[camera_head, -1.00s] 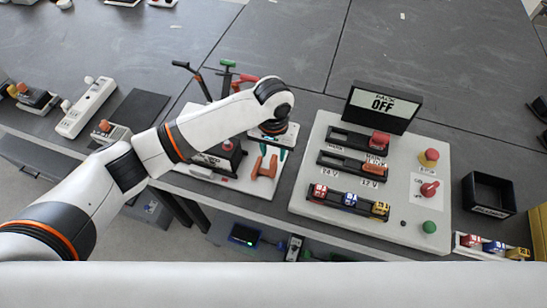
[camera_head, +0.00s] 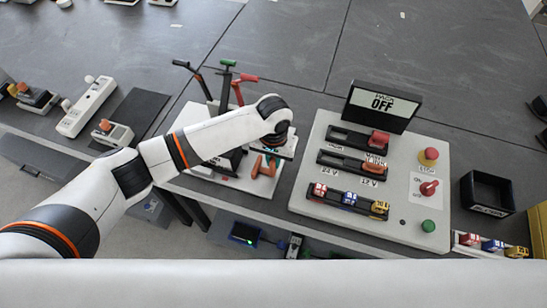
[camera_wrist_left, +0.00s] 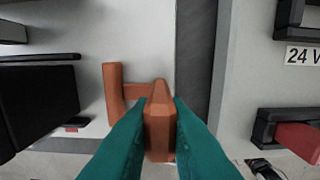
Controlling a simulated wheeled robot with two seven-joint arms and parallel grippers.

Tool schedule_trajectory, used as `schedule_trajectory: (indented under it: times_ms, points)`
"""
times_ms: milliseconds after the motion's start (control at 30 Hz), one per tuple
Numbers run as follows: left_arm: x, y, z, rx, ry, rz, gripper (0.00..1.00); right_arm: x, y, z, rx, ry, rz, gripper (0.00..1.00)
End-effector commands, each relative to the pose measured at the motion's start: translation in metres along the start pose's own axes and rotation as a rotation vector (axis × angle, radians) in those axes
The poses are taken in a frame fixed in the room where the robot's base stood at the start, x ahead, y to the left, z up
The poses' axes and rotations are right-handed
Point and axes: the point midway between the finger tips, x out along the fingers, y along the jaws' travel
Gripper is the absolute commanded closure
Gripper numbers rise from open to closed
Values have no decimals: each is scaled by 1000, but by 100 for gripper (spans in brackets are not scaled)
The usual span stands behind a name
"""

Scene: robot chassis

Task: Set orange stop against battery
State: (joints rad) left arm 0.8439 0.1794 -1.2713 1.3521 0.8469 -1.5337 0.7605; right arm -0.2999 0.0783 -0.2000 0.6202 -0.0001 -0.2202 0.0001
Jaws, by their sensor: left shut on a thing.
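The orange stop (camera_wrist_left: 160,125) is between the teal fingertips of my left gripper (camera_wrist_left: 161,118) in the left wrist view. It has a crossbar and a second orange upright on its left side. In the head view the stop (camera_head: 263,168) shows just below my left gripper (camera_head: 271,154), over the pale left board. The dark box at the left of the wrist view looks like the battery (camera_wrist_left: 38,108); a visible gap separates it from the stop. In the head view my arm hides much of this box (camera_head: 232,162). My right gripper is not in view.
Black, green and red T-handles (camera_head: 228,75) stand behind my left arm. A pale panel (camera_head: 315,140) with sliders, coloured blocks, buttons and an OFF display (camera_head: 382,103) lies to the right. A black open bin (camera_head: 488,192) is farther right. A dark gap separates the two boards.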

Motion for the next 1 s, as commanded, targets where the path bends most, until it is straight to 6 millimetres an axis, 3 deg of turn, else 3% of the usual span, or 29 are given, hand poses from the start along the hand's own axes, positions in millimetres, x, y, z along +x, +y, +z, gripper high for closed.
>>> schedule_trajectory:
  times_ms: [167,433,767,800,900,1000]
  points:
    - [-2,5,0,-2,1,0,100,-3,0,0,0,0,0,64]
    - [-2,47,0,-4,2,1,100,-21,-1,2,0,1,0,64]
    - [-1,52,1,-3,0,5,100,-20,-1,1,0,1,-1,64]
    - [-1,52,1,-3,-1,5,79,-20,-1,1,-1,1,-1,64]
    - [-1,51,1,-3,0,4,64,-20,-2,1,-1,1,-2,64]
    - [0,51,0,-2,0,2,64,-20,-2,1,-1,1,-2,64]
